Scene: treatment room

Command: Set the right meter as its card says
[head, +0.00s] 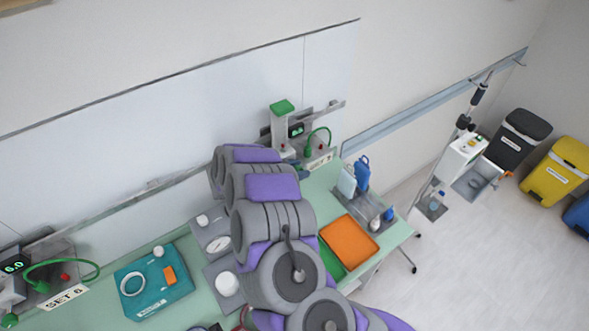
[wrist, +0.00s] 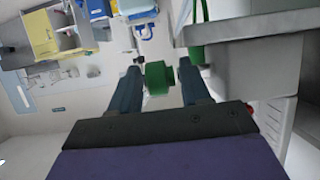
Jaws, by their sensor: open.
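The right meter (head: 296,130) stands on the back of the green table against the wall panel. It has a green top, a dark display with green digits too small to read surely, and a green hose (head: 319,131). Its white card (head: 320,161) is too small to read and partly hidden. I cannot tell whether the fingers touch the knob.
The left meter (head: 12,266) shows 6.0, with a card (head: 66,297) reading SET 6. A teal tray (head: 178,291), grey mats, an orange tray (head: 349,238) and bottles (head: 362,172) occupy the table. Bins (head: 520,139) and a wheeled stand (head: 465,150) are at the right.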

